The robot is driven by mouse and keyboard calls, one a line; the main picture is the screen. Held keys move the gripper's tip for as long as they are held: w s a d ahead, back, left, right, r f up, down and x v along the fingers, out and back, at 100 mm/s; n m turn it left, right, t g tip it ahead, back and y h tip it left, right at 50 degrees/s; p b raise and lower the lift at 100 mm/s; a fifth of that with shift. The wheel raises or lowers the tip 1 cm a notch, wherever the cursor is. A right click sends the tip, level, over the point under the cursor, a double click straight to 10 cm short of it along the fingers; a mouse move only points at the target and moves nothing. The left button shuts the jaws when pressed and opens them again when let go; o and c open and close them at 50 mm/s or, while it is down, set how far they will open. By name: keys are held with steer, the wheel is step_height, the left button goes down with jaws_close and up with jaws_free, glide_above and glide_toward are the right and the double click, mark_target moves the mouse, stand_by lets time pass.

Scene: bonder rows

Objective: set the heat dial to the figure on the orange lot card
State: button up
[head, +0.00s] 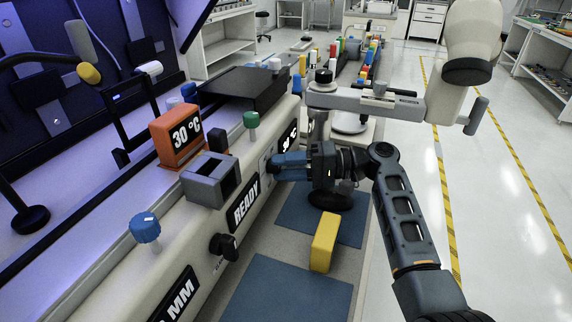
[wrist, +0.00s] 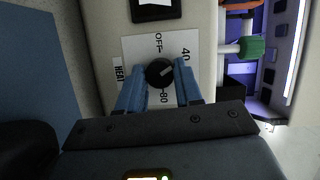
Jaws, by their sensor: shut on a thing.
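The heat dial is a black knob (wrist: 159,72) on a white plate (wrist: 133,48) marked HEAT, OFF, 40 and 80 in the wrist view. A pale mark on the knob seems to point up and right, between OFF and 40 and nearer 40; its exact setting is hard to read. My gripper (wrist: 158,84) has its blue fingers on both sides of the knob and is shut on it. In the head view my gripper (head: 277,164) reaches the machine's front face and hides the dial.
A READY sign (head: 244,205) and another black knob (head: 224,246) are on the same front face. A grey open box (head: 211,182), a green knob (head: 251,120) and a blue knob (head: 145,227) are on top. A yellow block (head: 325,242) stands below my arm near blue mats.

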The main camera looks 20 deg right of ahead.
steer(key=shift+d, duration=0.1)
stand_by(0.3)
steer(key=o, duration=1)
steer(key=shift+o, duration=0.2)
steer(key=shift+b+v, duration=0.6)
steer(key=shift+v, duration=3.25)
steer(key=shift+s+d+f, duration=0.1)
